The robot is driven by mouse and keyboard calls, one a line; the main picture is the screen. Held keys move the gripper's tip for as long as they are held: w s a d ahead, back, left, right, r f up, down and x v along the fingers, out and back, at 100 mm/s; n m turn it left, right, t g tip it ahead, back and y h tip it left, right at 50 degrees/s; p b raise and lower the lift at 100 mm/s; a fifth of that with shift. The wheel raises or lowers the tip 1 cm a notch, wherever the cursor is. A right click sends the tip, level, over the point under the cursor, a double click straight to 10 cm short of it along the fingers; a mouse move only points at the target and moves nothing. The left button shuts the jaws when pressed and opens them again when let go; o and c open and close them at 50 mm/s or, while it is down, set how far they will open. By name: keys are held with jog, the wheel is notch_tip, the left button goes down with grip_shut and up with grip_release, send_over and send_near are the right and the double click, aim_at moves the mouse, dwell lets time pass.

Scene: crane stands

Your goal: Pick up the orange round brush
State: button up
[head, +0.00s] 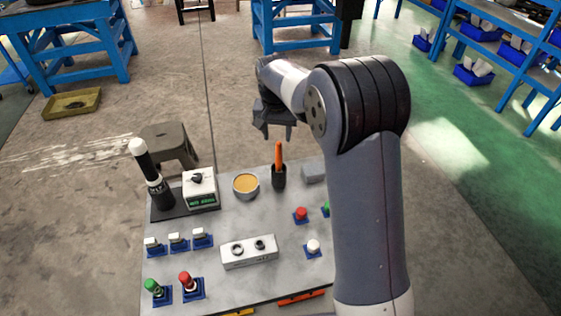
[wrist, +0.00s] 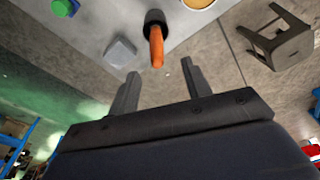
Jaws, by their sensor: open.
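The orange round brush (head: 279,155) stands upright in a dark cup (head: 279,180) near the far edge of the grey table. In the wrist view the brush's orange handle (wrist: 156,46) points out of the cup (wrist: 155,18), beyond my fingertips and roughly between them. My gripper (head: 280,135) is open and empty, above and behind the brush in the head view. Its two fingers also show in the wrist view (wrist: 160,75), apart from the brush. The brush's lower end is hidden inside the cup.
A bowl with tan contents (head: 246,184) stands left of the cup, and a grey block (head: 313,172) right of it. A white box (head: 199,188), a dark stand (head: 152,175) and several buttons share the table. A stool (head: 168,146) stands behind. My arm hides the table's right side.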

aim_at(279, 151)
jog(key=f, duration=0.2)
jog(key=f+p, duration=0.1)
jog(key=f, duration=0.2)
jog(key=w+f+p, duration=0.1)
jog(key=f, duration=0.2)
jog(key=shift+d+f, duration=0.1)
jog(key=shift+d, duration=0.1)
jog(key=shift+s, duration=0.1)
grip_shut()
